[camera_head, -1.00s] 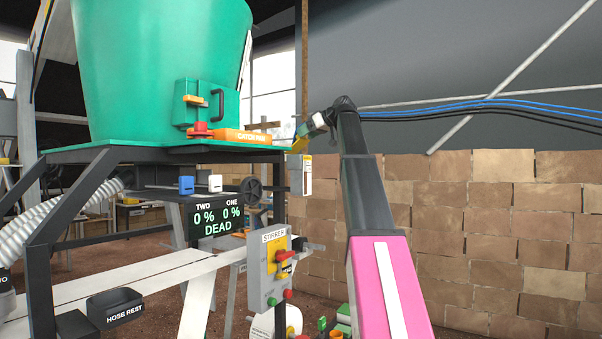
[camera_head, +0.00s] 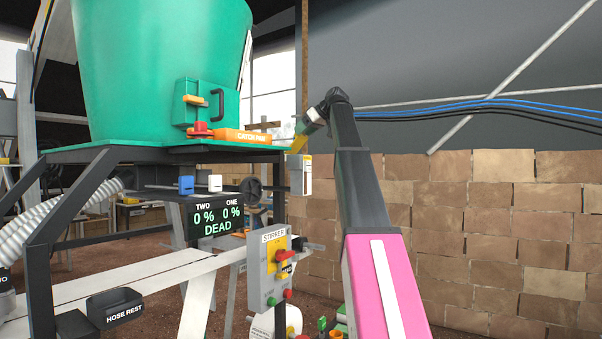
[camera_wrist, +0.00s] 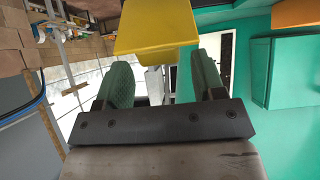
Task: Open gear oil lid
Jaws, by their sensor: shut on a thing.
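In the head view a small grey and white box (camera_head: 307,178), which seems to be the gear oil holder, is by the post right of the green tank's platform. A yellow lid (camera_head: 298,144) is tilted at its top. My gripper (camera_head: 308,126) reaches it from above right. In the wrist view the yellow lid (camera_wrist: 155,30) fills the top centre, at the tips of the green finger pads. My gripper (camera_wrist: 161,70) is shut on the lid with its fingers apart. The exact contact and the box's opening are hidden.
The green tank (camera_head: 160,70) stands on a black frame at left, with an orange catch tray (camera_head: 243,136) at its edge. A stirrer control box (camera_head: 268,268) is below. A brick wall (camera_head: 480,230) and blue cables (camera_head: 480,104) are at right.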

